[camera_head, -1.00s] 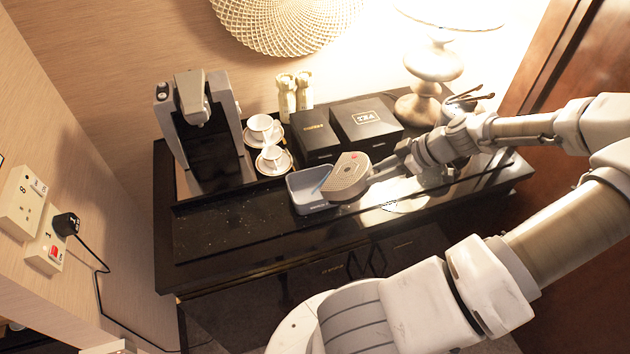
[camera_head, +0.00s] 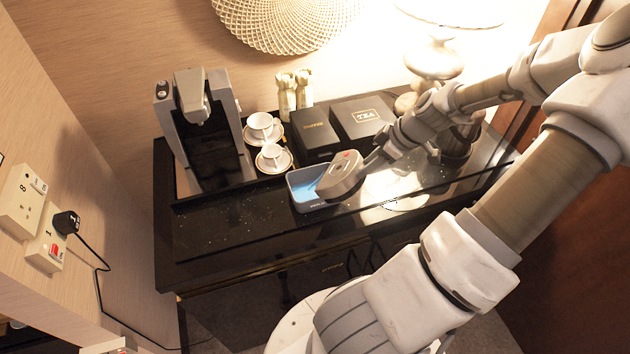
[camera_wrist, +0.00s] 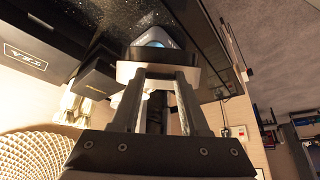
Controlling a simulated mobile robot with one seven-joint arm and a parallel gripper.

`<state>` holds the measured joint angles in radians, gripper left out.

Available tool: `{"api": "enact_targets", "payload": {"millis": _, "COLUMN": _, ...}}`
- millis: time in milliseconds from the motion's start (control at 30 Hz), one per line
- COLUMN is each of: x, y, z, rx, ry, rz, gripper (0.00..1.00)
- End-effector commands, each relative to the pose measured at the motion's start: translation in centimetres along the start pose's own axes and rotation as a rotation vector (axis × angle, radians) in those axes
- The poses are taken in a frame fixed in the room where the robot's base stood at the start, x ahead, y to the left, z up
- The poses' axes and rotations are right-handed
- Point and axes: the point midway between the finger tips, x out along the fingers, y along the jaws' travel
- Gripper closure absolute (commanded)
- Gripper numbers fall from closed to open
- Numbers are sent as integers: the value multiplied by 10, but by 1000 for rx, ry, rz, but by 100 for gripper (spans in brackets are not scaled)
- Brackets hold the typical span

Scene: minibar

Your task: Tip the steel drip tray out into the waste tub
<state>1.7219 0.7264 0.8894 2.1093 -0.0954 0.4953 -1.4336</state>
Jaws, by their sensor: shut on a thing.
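The steel drip tray (camera_head: 341,174) has a rounded grey shape. My gripper (camera_head: 374,159) is shut on its right end and holds it out over the right side of the waste tub. The tray is steeply tilted, its left end down toward the tub. The waste tub (camera_head: 299,198) is a small grey-blue open box on the black counter, with bright blue showing inside. In the wrist view the fingers (camera_wrist: 157,84) hold the tray (camera_wrist: 124,72) across its near edge, and part of the tub (camera_wrist: 172,41) shows beyond. The tray hides the tub's right part.
A coffee machine (camera_head: 203,125) stands to the left. Two white cups on saucers (camera_head: 271,154) and black boxes, one the tea box (camera_head: 364,118), stand behind the tub. A lamp (camera_head: 434,62) is at the back right. The counter (camera_head: 230,225) left of the tub is clear.

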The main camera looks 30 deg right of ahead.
Motion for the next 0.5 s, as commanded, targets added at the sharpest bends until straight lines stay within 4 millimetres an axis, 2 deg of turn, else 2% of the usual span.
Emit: {"api": "enact_targets", "payload": {"millis": 500, "x": -6, "y": 0, "z": -23, "rx": -7, "ry": -147, "rz": 0, "gripper": 100}}
